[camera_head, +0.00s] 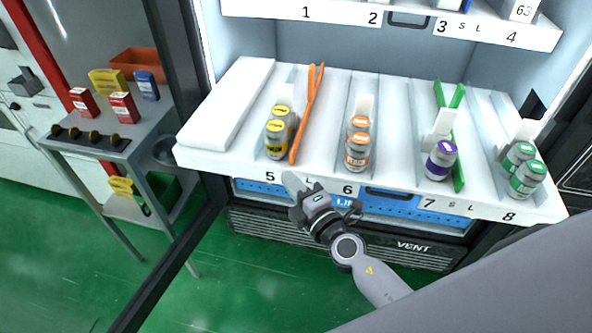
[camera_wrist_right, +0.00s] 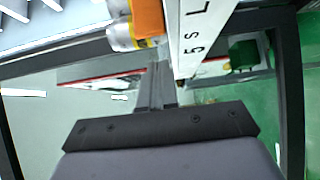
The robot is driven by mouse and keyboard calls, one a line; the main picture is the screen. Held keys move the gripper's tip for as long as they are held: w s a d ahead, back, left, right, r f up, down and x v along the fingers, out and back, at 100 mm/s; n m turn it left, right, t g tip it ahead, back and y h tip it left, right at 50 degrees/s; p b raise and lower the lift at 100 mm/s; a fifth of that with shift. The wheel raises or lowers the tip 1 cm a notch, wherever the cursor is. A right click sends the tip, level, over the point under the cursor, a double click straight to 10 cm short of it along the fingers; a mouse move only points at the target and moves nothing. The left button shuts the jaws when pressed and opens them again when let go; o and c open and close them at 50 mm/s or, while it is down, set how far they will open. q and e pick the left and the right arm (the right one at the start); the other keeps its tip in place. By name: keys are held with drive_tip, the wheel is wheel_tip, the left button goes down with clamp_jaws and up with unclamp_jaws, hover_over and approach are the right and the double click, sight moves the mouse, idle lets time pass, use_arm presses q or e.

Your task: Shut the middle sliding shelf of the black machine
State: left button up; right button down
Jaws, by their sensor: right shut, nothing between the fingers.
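The middle sliding shelf (camera_head: 330,180) of the black machine (camera_head: 430,256) is white and pulled out toward me, with labels 5 to 8 on its front edge. It bears several small capped bottles in lanes. My right gripper (camera_head: 290,180) is shut and empty, its tip by the front edge near label 5. In the right wrist view, the shut fingers (camera_wrist_right: 157,88) point up beside the shelf's front edge (camera_wrist_right: 191,40). I cannot tell if they touch it. My left gripper is not in view.
An upper white shelf (camera_head: 400,22) with labels 1 to 4 is above. The machine's open door frame (camera_head: 190,60) stands at left. Beyond it is a grey cart (camera_head: 165,125) with small boxes and an orange bin (camera_head: 139,62). Green floor (camera_head: 260,285) lies in front.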

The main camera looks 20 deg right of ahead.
sight(297, 174)
drive_tip(key=shift+w+d, duration=0.95)
drive_tip(key=shift+w, duration=0.25)
